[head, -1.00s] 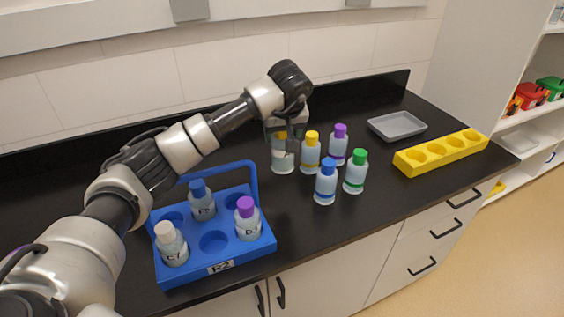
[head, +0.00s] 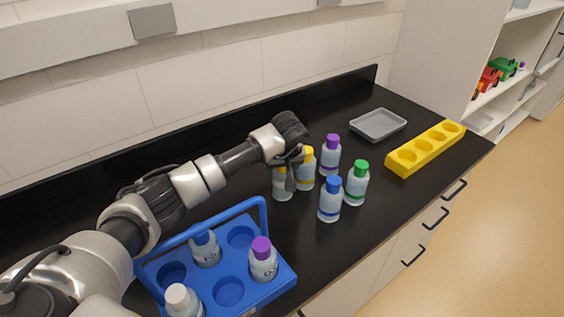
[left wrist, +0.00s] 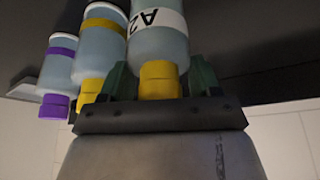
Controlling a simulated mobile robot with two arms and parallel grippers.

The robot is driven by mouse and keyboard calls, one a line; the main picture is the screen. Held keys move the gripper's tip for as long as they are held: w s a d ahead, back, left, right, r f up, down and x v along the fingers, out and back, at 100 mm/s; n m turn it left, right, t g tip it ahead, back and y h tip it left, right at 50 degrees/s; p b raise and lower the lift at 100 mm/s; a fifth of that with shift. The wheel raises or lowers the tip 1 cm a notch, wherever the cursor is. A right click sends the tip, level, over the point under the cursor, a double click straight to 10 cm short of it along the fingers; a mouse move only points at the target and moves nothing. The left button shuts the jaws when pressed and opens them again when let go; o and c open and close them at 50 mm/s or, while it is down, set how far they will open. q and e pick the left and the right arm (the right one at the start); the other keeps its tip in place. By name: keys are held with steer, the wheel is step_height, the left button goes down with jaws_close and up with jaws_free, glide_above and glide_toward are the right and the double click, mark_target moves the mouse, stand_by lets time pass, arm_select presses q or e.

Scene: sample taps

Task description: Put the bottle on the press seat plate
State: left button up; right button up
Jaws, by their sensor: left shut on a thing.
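My left gripper (head: 284,172) is shut on a clear bottle (head: 282,187) with a yellow cap, behind the blue rack. In the left wrist view the two fingers (left wrist: 162,82) stand on either side of the yellow cap (left wrist: 159,79), and the bottle's white label reads A2 (left wrist: 152,18). The bottle looks upright. I cannot tell whether its base touches the counter. The press seat plate is not recognisable in these views. My right gripper is not in view.
Another yellow-capped bottle (head: 305,171) and purple (head: 330,160), blue (head: 329,203) and green (head: 356,187) capped bottles stand close right of the held one. A blue rack (head: 228,291) holds bottles at front. A grey tray (head: 378,125) and yellow block (head: 402,168) lie right.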

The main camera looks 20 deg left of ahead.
arm_select(q)
steer(key=shift+a, duration=0.1)
steer(key=shift+f, duration=0.1)
steer(key=o, duration=1.1)
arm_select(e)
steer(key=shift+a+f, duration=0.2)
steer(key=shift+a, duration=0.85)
